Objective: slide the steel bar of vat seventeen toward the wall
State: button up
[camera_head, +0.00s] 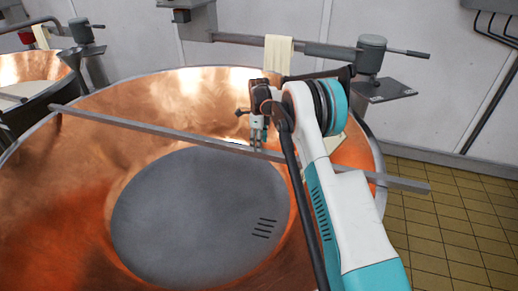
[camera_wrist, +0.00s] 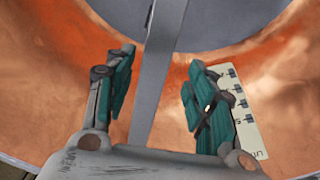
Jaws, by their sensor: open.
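The steel bar (camera_head: 165,132) lies across the rim of the large copper vat (camera_head: 75,175), running from the back left rim to beyond the right rim. My gripper (camera_head: 257,147) is over the right half of the vat, at the bar. In the wrist view my gripper (camera_wrist: 160,62) is open, with its two green-padded fingers on either side of the bar (camera_wrist: 152,95). Gaps show between the bar and both fingers. I cannot tell how deep the fingertips sit relative to the bar. No vat number is readable.
A pale marked card (camera_wrist: 246,125) lies against the copper wall beside the right finger. A grey horizontal beam with a hanging cloth (camera_head: 279,55) and a motor unit (camera_head: 371,55) stands behind the vat, near the white wall (camera_head: 440,100). Another vat (camera_head: 30,70) is at the left.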

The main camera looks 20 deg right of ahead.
notch_tip(320, 180, up, 7)
dwell(0.3)
